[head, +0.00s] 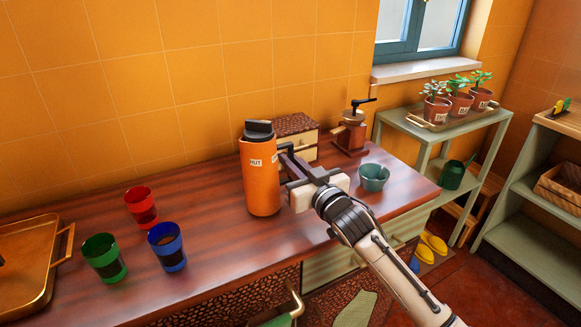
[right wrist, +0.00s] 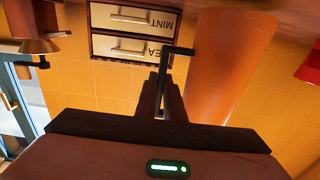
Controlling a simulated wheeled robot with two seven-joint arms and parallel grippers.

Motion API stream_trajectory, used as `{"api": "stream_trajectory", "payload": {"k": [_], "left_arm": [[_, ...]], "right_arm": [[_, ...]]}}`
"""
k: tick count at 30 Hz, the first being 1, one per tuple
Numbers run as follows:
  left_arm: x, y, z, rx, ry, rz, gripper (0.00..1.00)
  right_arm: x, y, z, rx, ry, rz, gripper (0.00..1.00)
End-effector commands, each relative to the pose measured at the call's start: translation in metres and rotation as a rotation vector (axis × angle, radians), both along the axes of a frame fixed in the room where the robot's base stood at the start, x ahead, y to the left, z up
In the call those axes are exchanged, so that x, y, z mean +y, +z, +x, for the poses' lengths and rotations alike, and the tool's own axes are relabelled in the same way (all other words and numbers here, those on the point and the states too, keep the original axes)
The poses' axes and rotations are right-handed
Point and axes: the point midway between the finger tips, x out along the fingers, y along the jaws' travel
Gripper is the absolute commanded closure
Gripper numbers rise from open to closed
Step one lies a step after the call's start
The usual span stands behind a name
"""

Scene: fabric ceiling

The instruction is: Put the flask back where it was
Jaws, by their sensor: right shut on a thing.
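The orange flask (head: 261,185) has a dark lid and a white label, and it is upright at the middle of the brown counter (head: 210,205). I cannot tell whether its base touches the counter or hangs just above it. My right gripper (head: 289,165) is on the flask's right side, shut on its dark handle. In the right wrist view, which is upside down, the flask (right wrist: 230,60) is right of the fingers (right wrist: 164,98), with the angular black handle between them. My left gripper is not in view.
Red (head: 141,205), green (head: 104,257) and blue (head: 167,246) cups stand left of the flask, near a golden tray (head: 60,245). A small drawer box (head: 297,138) and a grinder (head: 350,136) stand behind.

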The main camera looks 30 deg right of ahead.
Motion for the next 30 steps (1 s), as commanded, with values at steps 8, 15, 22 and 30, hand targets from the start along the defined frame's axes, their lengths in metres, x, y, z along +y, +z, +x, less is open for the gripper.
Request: {"api": "stream_trajectory", "payload": {"k": [8, 15, 22, 30], "left_arm": [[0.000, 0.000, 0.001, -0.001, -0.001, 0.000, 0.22], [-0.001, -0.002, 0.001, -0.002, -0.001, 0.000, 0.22], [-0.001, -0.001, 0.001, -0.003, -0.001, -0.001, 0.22], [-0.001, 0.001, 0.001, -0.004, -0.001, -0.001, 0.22]], "right_arm": [[0.001, -0.005, 0.000, -0.014, 0.002, 0.004, 1.00], [0.001, -0.009, 0.000, -0.013, 0.002, 0.004, 1.00], [0.000, -0.013, 0.000, -0.002, 0.000, 0.000, 0.73], [0.000, -0.010, -0.002, -0.002, 0.001, 0.000, 0.73]]}}
